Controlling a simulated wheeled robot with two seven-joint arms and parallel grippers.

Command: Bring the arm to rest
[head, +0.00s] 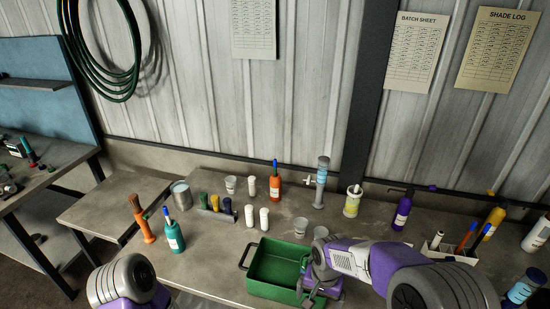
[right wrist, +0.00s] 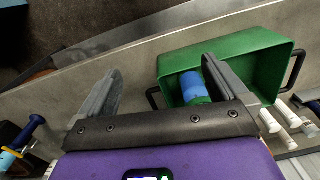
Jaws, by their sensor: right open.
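My right arm reaches in from the lower right in the head view. Its gripper (head: 312,292) is over the right part of a green bin (head: 262,292). In the right wrist view the gripper (right wrist: 160,66) is open, with nothing between its fingers. The green bin (right wrist: 240,48) shows there behind the right finger. A blue-topped item (right wrist: 191,86) with a green lower part is in the bin, partly hidden by that finger. My left arm shows at the lower left of the head view, but its gripper is out of view.
A grey-blue column with a tap (head: 321,180) stands at the back. Several bottles, white cylinders and cups stand around the bin, including an orange bottle (head: 276,188) and a purple bottle (head: 401,212). A white caddy (head: 447,250) is right of my right arm.

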